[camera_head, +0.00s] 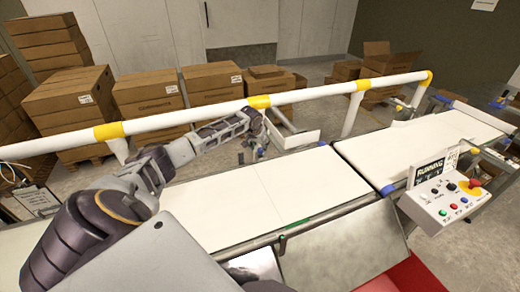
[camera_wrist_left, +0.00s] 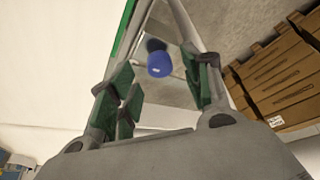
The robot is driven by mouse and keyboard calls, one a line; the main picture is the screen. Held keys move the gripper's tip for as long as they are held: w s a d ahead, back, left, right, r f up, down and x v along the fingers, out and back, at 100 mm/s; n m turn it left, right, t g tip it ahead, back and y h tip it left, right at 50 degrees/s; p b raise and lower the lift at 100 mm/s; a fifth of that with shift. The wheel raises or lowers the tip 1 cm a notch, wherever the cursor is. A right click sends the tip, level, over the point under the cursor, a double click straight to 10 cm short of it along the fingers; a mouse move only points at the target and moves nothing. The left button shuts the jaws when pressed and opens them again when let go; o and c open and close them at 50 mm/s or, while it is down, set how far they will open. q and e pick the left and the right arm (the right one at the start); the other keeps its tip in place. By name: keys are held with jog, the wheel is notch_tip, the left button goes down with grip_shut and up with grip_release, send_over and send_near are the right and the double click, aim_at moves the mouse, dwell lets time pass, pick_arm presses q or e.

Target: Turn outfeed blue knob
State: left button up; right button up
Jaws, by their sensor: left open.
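The blue knob (camera_wrist_left: 159,63) shows in the left wrist view, a round blue cap with a small pale mark, on a dark stem. It lies between the fingertips of my left gripper (camera_head: 254,144), with a visible gap on both sides. The fingers with green pads (camera_wrist_left: 165,88) are spread and hold nothing. In the head view my left arm reaches over the belt to its far side, where the gripper is small and the knob cannot be made out. My right gripper is out of view.
A white guard rail with yellow joints (camera_head: 258,102) runs behind the white belt (camera_head: 235,213). Cardboard boxes (camera_head: 148,91) stand beyond it. A control box (camera_head: 445,205) with buttons and a red-and-yellow stop knob stands at the right. The belt top is clear.

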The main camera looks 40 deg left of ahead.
pick_arm(q)
jog(key=shift+x, duration=1.1)
jog(key=c, duration=1)
